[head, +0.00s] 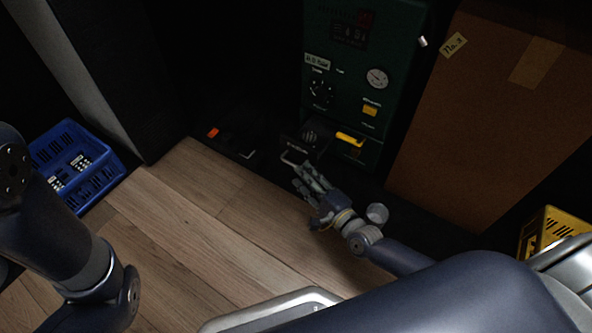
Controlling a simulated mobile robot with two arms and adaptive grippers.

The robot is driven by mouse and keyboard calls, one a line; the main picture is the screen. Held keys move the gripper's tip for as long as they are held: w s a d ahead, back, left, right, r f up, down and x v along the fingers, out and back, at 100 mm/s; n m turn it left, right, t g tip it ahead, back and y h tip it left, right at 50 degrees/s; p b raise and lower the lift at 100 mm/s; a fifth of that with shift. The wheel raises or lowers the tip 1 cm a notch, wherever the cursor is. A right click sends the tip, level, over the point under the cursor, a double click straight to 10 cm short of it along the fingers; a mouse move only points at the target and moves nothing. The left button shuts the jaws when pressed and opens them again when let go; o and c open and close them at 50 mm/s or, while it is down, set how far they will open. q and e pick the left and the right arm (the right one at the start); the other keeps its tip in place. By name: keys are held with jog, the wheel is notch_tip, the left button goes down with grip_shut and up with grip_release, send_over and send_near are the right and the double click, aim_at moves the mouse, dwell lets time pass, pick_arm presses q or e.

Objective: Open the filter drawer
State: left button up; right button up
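A dark green machine (340,75) with a dial, a knob, a gauge and small labels stands at the back wall. Low on its front is a dark drawer-like part with a pale metal loop handle (293,158), which I take for the filter drawer; it looks shut, but the dark hides its edges. My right gripper (301,176) is just in front of and below this handle, fingers apart and pointing at it. I see nothing between the fingers, and contact with the handle cannot be told. My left gripper is out of view; only its arm shows at left.
A yellow bar (349,139) sits on the machine right of the handle. A large brown box (490,110) stands close at right, with a yellow crate (546,229) near it. A blue crate (95,188) is at left. The wooden floor (190,210) between is clear.

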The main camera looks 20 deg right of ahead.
jog(key=b+x, duration=0.1)
jog(key=x, duration=0.4)
jog(key=shift+w+b, duration=0.1)
jog(key=shift+b, duration=0.3)
grip_shut()
jog(key=shift+f, duration=0.1)
